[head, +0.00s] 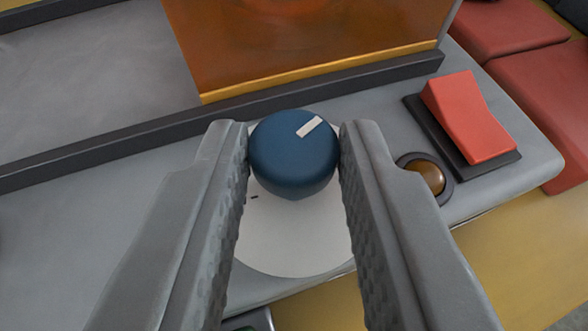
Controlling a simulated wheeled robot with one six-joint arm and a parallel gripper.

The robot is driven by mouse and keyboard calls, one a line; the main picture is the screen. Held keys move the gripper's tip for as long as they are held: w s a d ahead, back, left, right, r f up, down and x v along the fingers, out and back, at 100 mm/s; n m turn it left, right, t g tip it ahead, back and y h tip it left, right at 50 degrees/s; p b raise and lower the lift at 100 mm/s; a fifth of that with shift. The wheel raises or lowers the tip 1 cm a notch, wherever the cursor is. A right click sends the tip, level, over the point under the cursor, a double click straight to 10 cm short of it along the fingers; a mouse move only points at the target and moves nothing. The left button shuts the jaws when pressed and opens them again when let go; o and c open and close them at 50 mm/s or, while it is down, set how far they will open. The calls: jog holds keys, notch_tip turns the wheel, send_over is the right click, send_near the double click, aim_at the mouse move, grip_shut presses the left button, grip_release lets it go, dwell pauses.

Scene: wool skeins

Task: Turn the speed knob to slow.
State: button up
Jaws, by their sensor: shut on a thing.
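The speed knob (289,160) is a round dark blue knob with a white pointer mark (310,127). The mark points up and to the right in the head view. The knob sits over a pale round dial plate (290,235) on a grey machine panel. My gripper (294,150) is shut on the knob, with one ridged grey finger against each side. A small dark tick shows on the plate left of centre. The fingers hide parts of the plate, and I see no readable labels.
A red rocker switch (470,115) on a black base and an amber round lamp (424,176) lie to the right of my gripper. A translucent orange panel (300,45) stands behind the knob, beyond a dark rail (100,153). Red blocks (545,85) are at the far right.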

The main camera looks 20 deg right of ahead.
jog(key=shift+d+n+t+y, duration=0.25)
jog(key=shift+n+y, duration=0.8)
jog(key=shift+y, duration=0.15)
jog(key=shift+d+n+t+y, duration=0.2)
jog(key=shift+n+t+y, duration=0.05)
jog(key=shift+n+y, duration=1.6)
jog(key=shift+y, duration=0.25)
jog(key=o, duration=1)
jog(key=shift+c, duration=0.2)
jog(key=shift+s+d, duration=0.1)
jog(key=shift+s, duration=0.05)
jog(key=v, duration=1.7)
jog(key=shift+r, duration=0.25)
